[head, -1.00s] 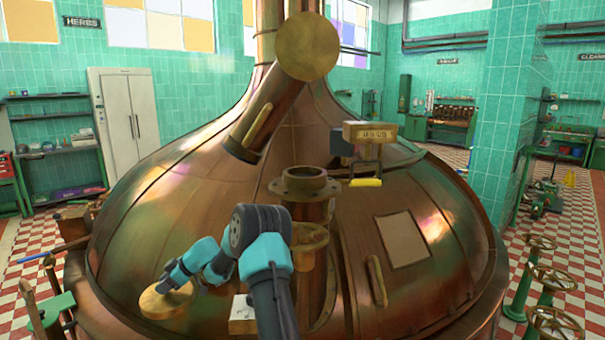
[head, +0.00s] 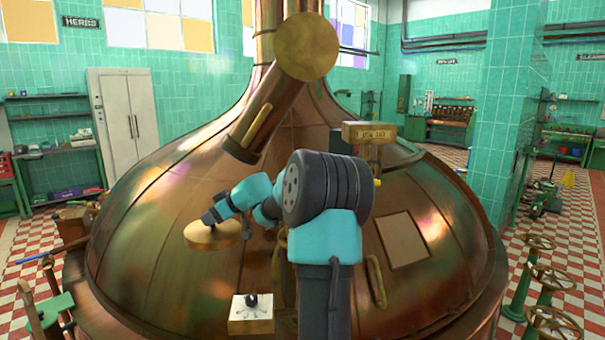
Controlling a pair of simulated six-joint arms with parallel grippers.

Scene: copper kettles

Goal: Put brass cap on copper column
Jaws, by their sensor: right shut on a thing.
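The brass cap (head: 222,238) is a flat round disc. It is at the centre left of the head view, in front of the big copper kettle's dome. My right gripper (head: 210,218) is shut on the cap from above and holds it roughly level. The copper column, a flanged upright pipe at the middle of the kettle, is now mostly or wholly hidden behind my right arm. The cap is to the left of where the column stood in view. I cannot tell the exact gap. My left gripper is not in view.
The copper kettle (head: 150,225) fills the middle. A white box with a black knob (head: 250,318) sits at its front. A brass sign box (head: 369,131) stands at the right behind my arm. A slanted copper pipe (head: 262,112) hangs above.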

